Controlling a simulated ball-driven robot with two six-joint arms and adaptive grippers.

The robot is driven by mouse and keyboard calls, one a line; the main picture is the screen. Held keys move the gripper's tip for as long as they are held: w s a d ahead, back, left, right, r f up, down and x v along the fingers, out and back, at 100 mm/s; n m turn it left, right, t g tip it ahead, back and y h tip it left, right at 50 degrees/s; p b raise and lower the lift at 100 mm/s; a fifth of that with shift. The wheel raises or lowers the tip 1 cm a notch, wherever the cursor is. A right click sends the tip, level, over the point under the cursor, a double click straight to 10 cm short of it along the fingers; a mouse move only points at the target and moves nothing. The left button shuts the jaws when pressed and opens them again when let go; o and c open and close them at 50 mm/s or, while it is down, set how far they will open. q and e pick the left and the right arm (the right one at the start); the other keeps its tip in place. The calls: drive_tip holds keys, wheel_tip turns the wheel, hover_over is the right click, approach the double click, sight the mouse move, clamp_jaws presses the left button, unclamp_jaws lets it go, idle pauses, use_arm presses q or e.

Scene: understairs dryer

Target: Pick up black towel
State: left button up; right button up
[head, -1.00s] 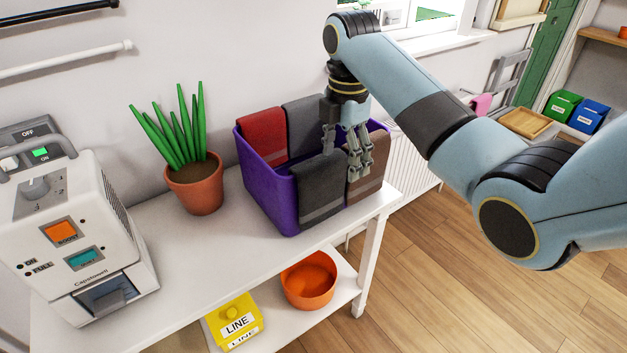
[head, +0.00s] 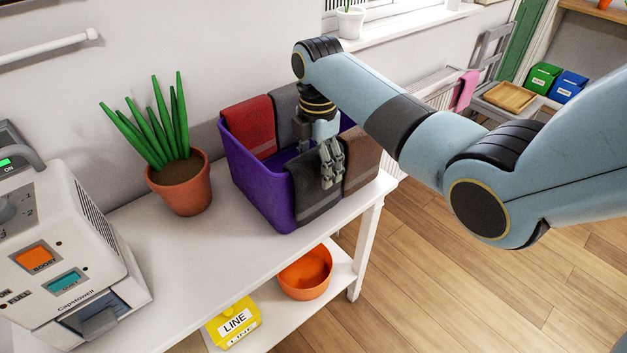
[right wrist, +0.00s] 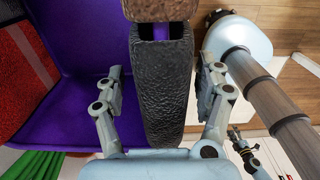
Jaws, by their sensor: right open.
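The black towel (head: 317,203) hangs over the front wall of the purple bin (head: 253,182), with a lighter band near its lower end. It also shows in the right wrist view (right wrist: 162,95), running between the fingers. My right gripper (head: 317,152) is open at the towel's top edge, pointing down. One finger is on the bin's inner side and the other is on the outer side. In the right wrist view the right gripper (right wrist: 162,88) has visible gaps on both sides of the towel.
A red towel (head: 247,126), a grey towel (head: 284,112) and a brown towel (head: 361,160) also hang on the bin. A potted plant (head: 181,187) and a white machine (head: 62,255) stand left on the white table (head: 185,245). An orange bowl (head: 305,278) is below.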

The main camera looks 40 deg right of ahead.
sight(312, 201)
drive_tip(key=f, duration=0.2)
drive_tip(key=shift+s+a+f, duration=0.25)
drive_tip(key=shift+a+f, duration=0.05)
drive_tip(key=shift+f, duration=0.05)
use_arm(q)
drive_tip(key=shift+w+r, duration=0.15)
drive_tip(key=shift+w, duration=0.55)
use_arm(e)
drive_tip(key=shift+w+f, duration=0.1)
drive_tip(key=shift+f, duration=0.35)
drive_tip(key=c, duration=1.3)
use_arm(q)
drive_tip(key=shift+s, duration=0.2)
use_arm(e)
drive_tip(key=shift+o, duration=0.2)
drive_tip(key=shift+r, duration=0.15)
